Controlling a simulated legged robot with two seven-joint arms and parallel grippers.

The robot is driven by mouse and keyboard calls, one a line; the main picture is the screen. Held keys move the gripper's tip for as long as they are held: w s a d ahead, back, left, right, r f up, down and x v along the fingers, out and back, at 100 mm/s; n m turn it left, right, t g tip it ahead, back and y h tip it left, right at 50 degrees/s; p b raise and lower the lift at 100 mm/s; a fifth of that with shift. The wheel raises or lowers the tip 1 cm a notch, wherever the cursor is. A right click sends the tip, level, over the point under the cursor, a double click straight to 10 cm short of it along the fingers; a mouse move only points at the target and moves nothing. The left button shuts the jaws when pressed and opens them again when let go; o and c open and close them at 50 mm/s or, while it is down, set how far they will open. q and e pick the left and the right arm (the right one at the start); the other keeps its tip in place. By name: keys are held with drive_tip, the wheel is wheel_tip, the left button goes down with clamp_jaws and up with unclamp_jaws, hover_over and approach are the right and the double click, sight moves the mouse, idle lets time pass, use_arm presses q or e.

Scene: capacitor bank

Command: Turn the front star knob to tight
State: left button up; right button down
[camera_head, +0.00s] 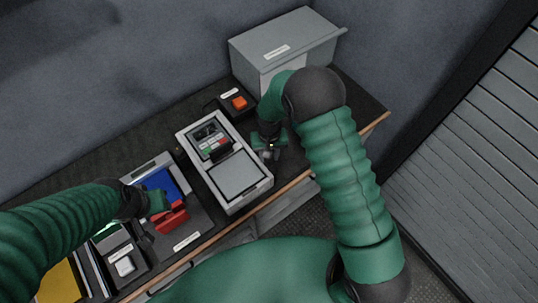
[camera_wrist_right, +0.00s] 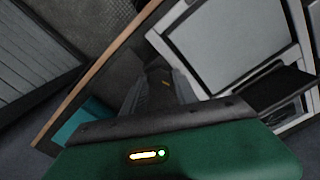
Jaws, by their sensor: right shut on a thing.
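My right gripper (camera_head: 268,152) points down just right of the pale instrument case (camera_head: 258,194), close above the dark bench top. It is shut on a small dark thing, mostly hidden by the fingers. In the right wrist view the dark fingers (camera_wrist_right: 163,85) reach down beside the case, with a small orange mark between them. I cannot tell whether the held thing is the front star knob; no star shape shows clearly. My left gripper (camera_head: 148,208) is over the blue and red parts (camera_head: 170,218) at the left; its jaws are too unclear to read.
A grey metal box (camera_head: 285,50) stands at the back right. A dark box with an orange button (camera_head: 239,102) is behind the case. The bench's wooden front edge (camera_head: 292,188) is near my right gripper. A slatted shutter (camera_head: 470,170) stands at the right.

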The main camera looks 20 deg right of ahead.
drive_tip(key=shift+w+r+m, duration=0.1)
drive_tip(key=shift+w+m, duration=0.05)
drive_tip(key=shift+m, duration=2.15)
drive_tip(key=c, duration=1)
unclamp_jaws()
drive_tip(key=shift+a, duration=0.1)
drive_tip(key=shift+o, duration=0.2)
wheel_tip(320, 180, up, 16)
drive_tip(key=b, duration=0.2)
drive_tip(key=shift+r, duration=0.25)
